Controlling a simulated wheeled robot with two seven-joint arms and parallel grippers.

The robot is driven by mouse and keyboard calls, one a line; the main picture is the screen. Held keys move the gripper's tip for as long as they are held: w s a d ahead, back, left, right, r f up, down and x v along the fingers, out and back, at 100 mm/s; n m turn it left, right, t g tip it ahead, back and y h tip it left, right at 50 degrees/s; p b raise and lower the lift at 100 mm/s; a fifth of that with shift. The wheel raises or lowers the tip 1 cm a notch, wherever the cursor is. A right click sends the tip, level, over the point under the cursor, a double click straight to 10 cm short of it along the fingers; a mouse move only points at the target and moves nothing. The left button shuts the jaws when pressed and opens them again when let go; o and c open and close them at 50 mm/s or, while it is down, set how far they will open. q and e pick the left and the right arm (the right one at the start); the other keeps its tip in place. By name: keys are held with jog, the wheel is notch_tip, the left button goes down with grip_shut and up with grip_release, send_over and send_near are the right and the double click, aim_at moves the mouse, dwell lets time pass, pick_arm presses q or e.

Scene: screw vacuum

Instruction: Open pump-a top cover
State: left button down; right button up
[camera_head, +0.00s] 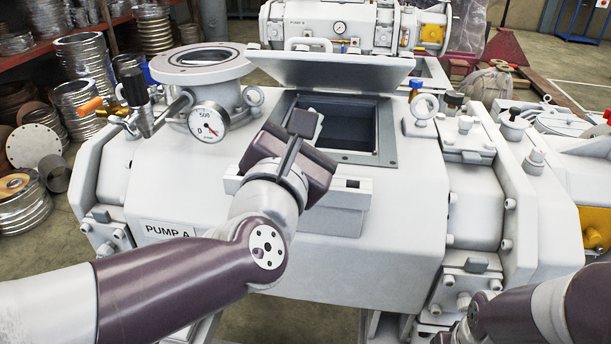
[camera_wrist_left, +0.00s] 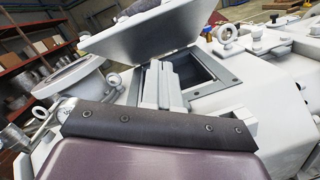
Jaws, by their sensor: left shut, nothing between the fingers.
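Pump A (camera_head: 395,240) is a large light-grey machine with a "PUMP A" label at its lower left. Its top cover (camera_head: 335,70) stands raised and tilted back at the rear of the square opening (camera_head: 348,130), whose dark inside shows. In the left wrist view the raised cover (camera_wrist_left: 150,28) is at upper centre, with the opening (camera_wrist_left: 203,68) right of the fingers. My left gripper (camera_head: 306,121) is shut and empty at the opening's near left side; its fingers also show in the wrist view (camera_wrist_left: 160,75). Whether it touches the rim is unclear. My right gripper is out of view.
A round flange port (camera_head: 203,62) and a pressure gauge (camera_head: 208,122) stand left of the opening. A lifting eye (camera_head: 424,107) stands to its right. A second pump (camera_head: 320,25) is behind. Shelves with metal parts (camera_head: 85,60) are at far left.

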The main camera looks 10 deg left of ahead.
pick_arm(q)
notch_tip(320, 180, down, 3)
jog(key=s+a+n+t+y+b, duration=0.2)
jog(key=n+b, duration=0.2)
jog(key=n, duration=0.4)
send_near(308, 61)
jog(key=w+f, duration=0.2)
jog(key=w, duration=0.1)
jog(key=shift+w+d+r+p, duration=0.1)
jog(key=shift+w+r+p, duration=0.05)
jog(key=shift+w+r, duration=0.65)
jog(key=shift+w+d+r+p, duration=0.15)
jog(key=shift+w+r, duration=0.45)
jog(key=shift+r, duration=0.3)
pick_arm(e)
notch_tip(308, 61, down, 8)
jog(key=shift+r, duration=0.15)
pick_arm(q)
jog(key=shift+a, duration=0.1)
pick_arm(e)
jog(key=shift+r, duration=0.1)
